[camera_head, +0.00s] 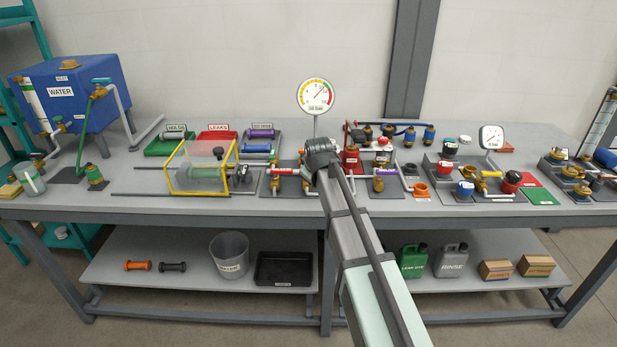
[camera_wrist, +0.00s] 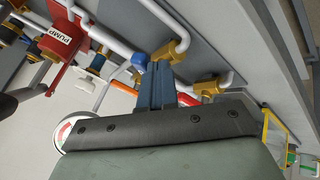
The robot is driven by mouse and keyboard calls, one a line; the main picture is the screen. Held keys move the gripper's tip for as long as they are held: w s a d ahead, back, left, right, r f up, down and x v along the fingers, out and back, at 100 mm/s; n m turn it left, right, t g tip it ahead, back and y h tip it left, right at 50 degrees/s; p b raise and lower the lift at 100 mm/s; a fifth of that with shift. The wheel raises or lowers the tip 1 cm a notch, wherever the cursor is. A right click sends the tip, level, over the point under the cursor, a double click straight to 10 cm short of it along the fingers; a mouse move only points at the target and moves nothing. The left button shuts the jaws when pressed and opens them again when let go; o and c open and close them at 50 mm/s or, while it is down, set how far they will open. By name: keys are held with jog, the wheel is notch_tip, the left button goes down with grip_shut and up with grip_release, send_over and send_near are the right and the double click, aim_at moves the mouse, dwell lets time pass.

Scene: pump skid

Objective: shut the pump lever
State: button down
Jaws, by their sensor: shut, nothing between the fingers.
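A red pump (camera_head: 351,158) stands at the middle of the bench, just right of my gripper (camera_head: 314,163) in the head view. In the wrist view the pump (camera_wrist: 60,40) is at the upper left, with a "PUMP" label. My gripper (camera_wrist: 157,65) is shut and empty, its fingers reaching over white pipe with brass fittings (camera_wrist: 176,48). An orange-red bar (camera_wrist: 187,99) shows beside the fingers, partly hidden. In the head view a red bar (camera_head: 285,171) with a pale label lies left of my gripper. I cannot tell for sure which part is the pump lever, or whether the fingers touch anything.
A round gauge (camera_head: 317,96) stands behind my gripper. A clear yellow-framed guard (camera_head: 203,168) is to the left. Purple-marked piping (camera_head: 386,172) and a dark plate with coloured caps (camera_head: 470,182) are to the right.

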jog(key=d+n+y, duration=0.1)
jog(key=n, duration=0.1)
jog(key=w+n+y, duration=0.1)
jog(key=shift+w+d+n+g, duration=0.15)
jog(key=shift+d+n+g, duration=0.15)
jog(key=shift+d+n, duration=0.1)
jog(key=shift+a, duration=0.15)
jog(key=shift+w+a, duration=0.4)
jog(key=shift+a, duration=0.1)
jog(key=shift+s, duration=0.15)
jog(key=s+d+f+v, duration=0.1)
jog(key=s+v, duration=0.1)
jog(key=v, duration=1)
jog(key=shift+f, duration=0.35)
